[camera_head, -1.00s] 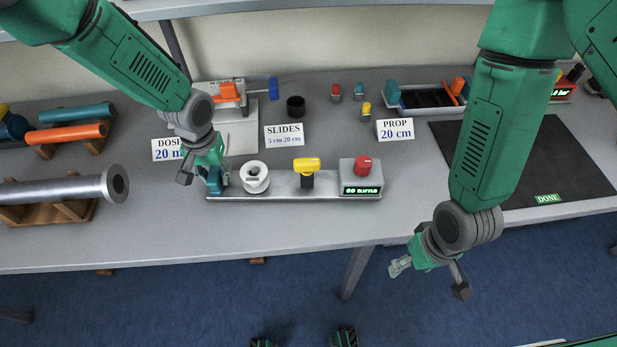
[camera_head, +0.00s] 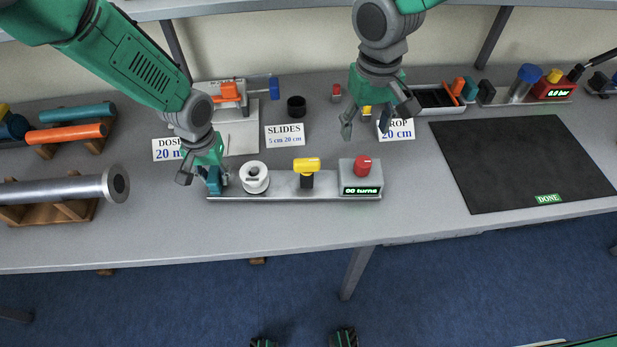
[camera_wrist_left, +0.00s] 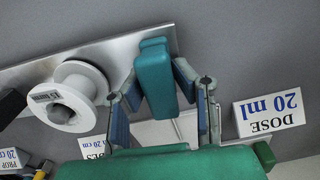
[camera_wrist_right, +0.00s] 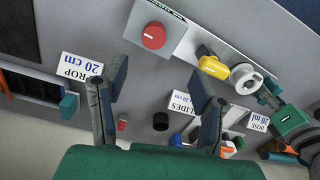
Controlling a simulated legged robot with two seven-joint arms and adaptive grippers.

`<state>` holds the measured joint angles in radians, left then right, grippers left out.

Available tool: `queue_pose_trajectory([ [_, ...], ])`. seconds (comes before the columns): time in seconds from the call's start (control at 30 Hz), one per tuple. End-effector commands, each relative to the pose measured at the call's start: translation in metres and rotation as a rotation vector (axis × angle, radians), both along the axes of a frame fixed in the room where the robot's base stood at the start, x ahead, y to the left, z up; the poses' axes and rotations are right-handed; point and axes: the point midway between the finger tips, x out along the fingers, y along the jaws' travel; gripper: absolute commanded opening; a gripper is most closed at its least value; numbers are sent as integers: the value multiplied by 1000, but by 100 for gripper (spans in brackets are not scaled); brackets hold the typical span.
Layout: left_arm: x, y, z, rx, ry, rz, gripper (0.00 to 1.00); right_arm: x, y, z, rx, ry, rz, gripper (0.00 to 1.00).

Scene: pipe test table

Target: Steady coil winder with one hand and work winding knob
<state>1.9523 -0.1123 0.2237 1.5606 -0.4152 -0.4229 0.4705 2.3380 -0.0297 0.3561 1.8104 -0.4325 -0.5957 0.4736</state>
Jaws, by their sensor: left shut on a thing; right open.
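The coil winder is a metal base plate (camera_head: 225,196) on the table. It carries a teal block (camera_wrist_left: 154,72) at its left end, a white spool (camera_head: 254,178), a yellow handle (camera_head: 307,165) and a grey box (camera_head: 361,180) with a red knob (camera_head: 363,162) and a green display reading zero turns. My left gripper (camera_head: 212,180) is shut on the teal block; the left wrist view shows its fingers on both sides. My right gripper (camera_head: 370,138) is open and empty, in the air above and behind the grey box; in the right wrist view the red knob (camera_wrist_right: 153,36) lies beyond its fingertips.
Signs for dose, slides (camera_head: 285,135) and prop stand behind the winder. A tray (camera_head: 434,98) and a black mat (camera_head: 525,160) lie to the right. A metal pipe (camera_head: 60,190) rests on a wooden stand at left. Table in front of the winder is clear.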

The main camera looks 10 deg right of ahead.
Motion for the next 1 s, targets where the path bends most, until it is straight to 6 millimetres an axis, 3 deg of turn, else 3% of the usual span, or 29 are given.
queue_pose_trajectory([
  [0.6, 0, -1, 0, 2, 0, 1, 0, -1, -1, -90, 2, 1, 2, 54],
  [1.0, -1, 0, 0, 0, 0, 1, 0, -1, 1, -110, 1, -1, 1, 54],
])
